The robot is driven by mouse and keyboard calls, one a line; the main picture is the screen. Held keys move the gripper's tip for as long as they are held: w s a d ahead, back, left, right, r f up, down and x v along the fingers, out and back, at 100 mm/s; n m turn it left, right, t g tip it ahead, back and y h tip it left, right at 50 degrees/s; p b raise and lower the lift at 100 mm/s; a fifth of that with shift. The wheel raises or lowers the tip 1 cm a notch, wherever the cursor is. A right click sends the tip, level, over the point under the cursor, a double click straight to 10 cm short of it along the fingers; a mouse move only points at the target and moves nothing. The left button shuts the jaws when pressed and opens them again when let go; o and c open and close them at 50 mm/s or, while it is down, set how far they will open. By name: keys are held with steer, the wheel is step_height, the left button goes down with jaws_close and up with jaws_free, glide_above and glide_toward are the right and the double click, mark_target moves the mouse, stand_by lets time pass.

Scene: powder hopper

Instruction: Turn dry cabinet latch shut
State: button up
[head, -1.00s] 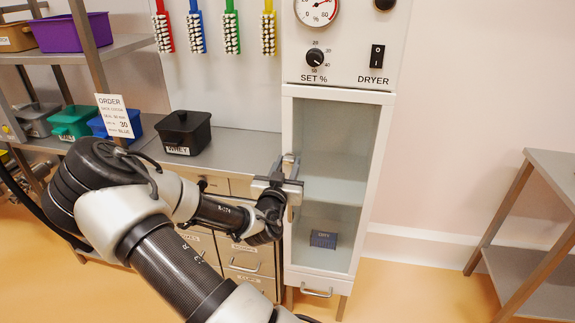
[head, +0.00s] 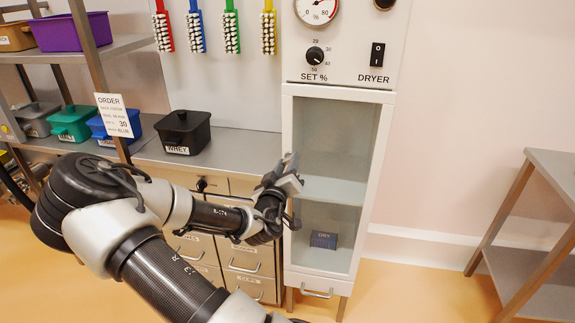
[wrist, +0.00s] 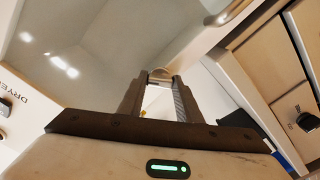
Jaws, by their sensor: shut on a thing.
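The dry cabinet (head: 372,185) is a tall white unit with a glass door, seen closed in the head view. My gripper (head: 291,165) is at the left edge of that door, about halfway up, tilted. In the wrist view, my gripper's two fingers (wrist: 161,82) are close together on either side of a small rounded, pale metal piece, the latch (wrist: 162,73). The jaws are shut on it. In the head view the latch is hidden behind the gripper, so its exact angle cannot be told.
Above the door is a panel with a SET % knob (head: 315,55) and a DRYER switch (head: 377,55). A black WHEY bin (head: 184,133) stands on the counter at left. Drawers (head: 245,258) lie under the counter beside my arm. A metal table (head: 550,165) stands at right.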

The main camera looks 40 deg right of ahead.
steer(key=n, duration=0.5)
steer(key=shift+n, duration=0.4)
steer(key=n, duration=0.4)
steer(key=shift+n, duration=0.4)
steer(key=o, duration=1)
steer(key=shift+o, duration=0.2)
